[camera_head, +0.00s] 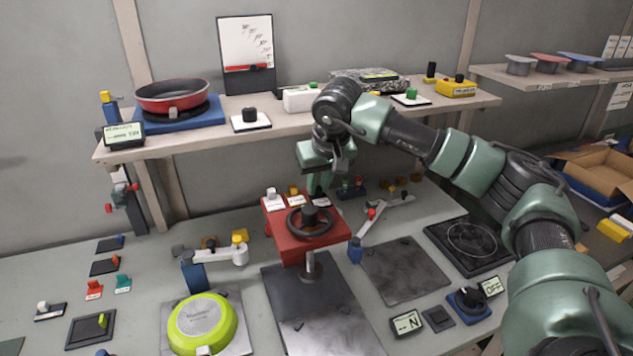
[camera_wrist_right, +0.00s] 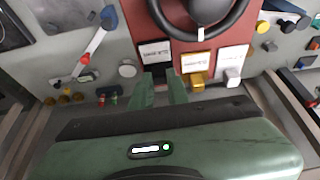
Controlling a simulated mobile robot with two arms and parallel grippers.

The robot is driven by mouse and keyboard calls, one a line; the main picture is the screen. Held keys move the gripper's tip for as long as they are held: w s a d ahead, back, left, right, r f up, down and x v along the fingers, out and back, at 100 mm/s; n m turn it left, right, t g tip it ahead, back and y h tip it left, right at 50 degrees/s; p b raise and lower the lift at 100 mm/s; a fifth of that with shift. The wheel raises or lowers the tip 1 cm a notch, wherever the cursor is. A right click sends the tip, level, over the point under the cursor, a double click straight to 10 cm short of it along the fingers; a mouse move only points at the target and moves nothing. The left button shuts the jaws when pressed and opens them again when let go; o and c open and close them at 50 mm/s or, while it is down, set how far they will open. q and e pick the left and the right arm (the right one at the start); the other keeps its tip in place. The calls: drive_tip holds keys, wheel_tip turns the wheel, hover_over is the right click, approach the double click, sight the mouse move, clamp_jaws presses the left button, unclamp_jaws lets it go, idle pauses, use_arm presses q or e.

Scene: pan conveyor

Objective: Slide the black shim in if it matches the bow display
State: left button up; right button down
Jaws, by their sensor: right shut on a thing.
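My right gripper (camera_head: 318,188) reaches down from the shelf's front to the right end of the red press head (camera_head: 300,235). The wrist view shows its two green fingers (camera_wrist_right: 162,88) closed together beside the leftmost labelled tag (camera_wrist_right: 155,52). It is shut on what seems to be the black shim; the fingers hide its grip. A yellow shim (camera_head: 294,191) and a white shim (camera_head: 271,195) stand beside it on the red head. A display (camera_head: 124,133) stands beside the red pan (camera_head: 172,95) on the shelf; its text is too small to read. My left gripper is not in view.
A black handwheel (camera_head: 309,222) sits on the press head. A lime pan (camera_head: 202,322) lies upside down on a plate at front left. A display reading N (camera_head: 406,323) and a blue knob box (camera_head: 468,303) stand at front right. The raised shelf (camera_head: 285,123) crosses behind.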

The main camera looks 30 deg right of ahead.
drive_tip(key=shift+s+a, duration=0.1)
drive_tip(key=shift+s, duration=0.2)
drive_tip(key=c, duration=1.4)
unclamp_jaws()
drive_tip(key=shift+w+f, duration=0.1)
drive_tip(key=shift+w, duration=0.05)
drive_tip(key=shift+o, duration=0.2)
drive_tip(key=shift+r, duration=0.45)
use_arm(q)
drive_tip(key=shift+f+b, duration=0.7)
use_arm(e)
drive_tip(key=v, duration=0.7)
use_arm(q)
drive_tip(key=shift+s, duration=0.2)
use_arm(e)
drive_tip(key=shift+s+f, duration=0.1)
drive_tip(key=shift+s, duration=0.15)
